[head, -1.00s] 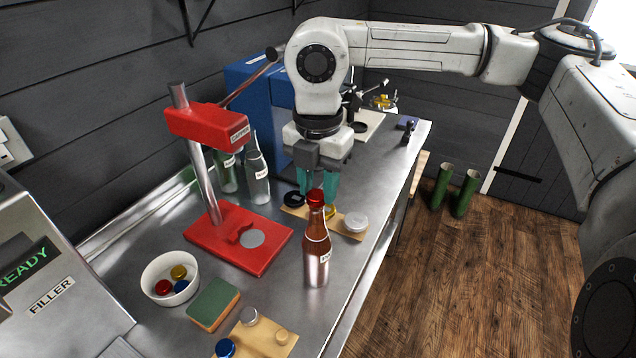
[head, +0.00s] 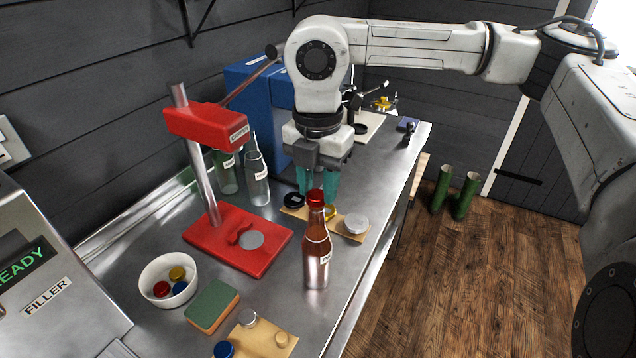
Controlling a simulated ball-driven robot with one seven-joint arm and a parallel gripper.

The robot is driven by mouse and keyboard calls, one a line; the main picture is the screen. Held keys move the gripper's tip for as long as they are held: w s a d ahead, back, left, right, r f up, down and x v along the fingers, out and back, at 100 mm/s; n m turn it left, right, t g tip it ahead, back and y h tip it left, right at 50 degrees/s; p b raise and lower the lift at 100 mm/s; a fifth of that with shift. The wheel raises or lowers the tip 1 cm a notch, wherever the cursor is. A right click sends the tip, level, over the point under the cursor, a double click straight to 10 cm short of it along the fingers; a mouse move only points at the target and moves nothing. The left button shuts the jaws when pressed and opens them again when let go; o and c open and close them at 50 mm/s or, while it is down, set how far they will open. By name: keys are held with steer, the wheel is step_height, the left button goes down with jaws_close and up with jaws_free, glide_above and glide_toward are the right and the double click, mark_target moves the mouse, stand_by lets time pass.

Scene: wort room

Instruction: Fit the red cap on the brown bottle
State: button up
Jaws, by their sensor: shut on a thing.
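The brown bottle (head: 317,258) stands upright on the steel bench, right of the red capper. A red cap (head: 315,195) shows at the top of its neck; I cannot tell whether it is seated or just above the mouth. My gripper (head: 318,186) points down behind the bottle's top, its teal fingers close together. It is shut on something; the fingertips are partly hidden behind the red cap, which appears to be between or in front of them. Another red cap (head: 161,289) lies in the white bowl (head: 146,281).
The red capper (head: 238,262) stands left of the bottle. A wooden board with a yellow cap and a silver lid (head: 356,223) lies behind it. A sponge (head: 212,305), a front board with caps (head: 262,341) and clear bottles (head: 257,178) are nearby. The bench's right edge is close.

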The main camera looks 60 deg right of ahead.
steer(key=shift+f+b, duration=0.6)
steer(key=shift+b, duration=0.4)
stand_by(0.7)
steer(key=shift+f+b, duration=0.2)
steer(key=shift+b, duration=0.6)
stand_by(0.4)
stand_by(0.4)
steer(key=o, duration=1.6)
steer(key=shift+o, duration=0.2)
steer(key=shift+r, duration=0.2)
steer(key=shift+r+p, duration=1.35)
steer(key=shift+r, duration=2.05)
steer(key=shift+f, duration=0.1)
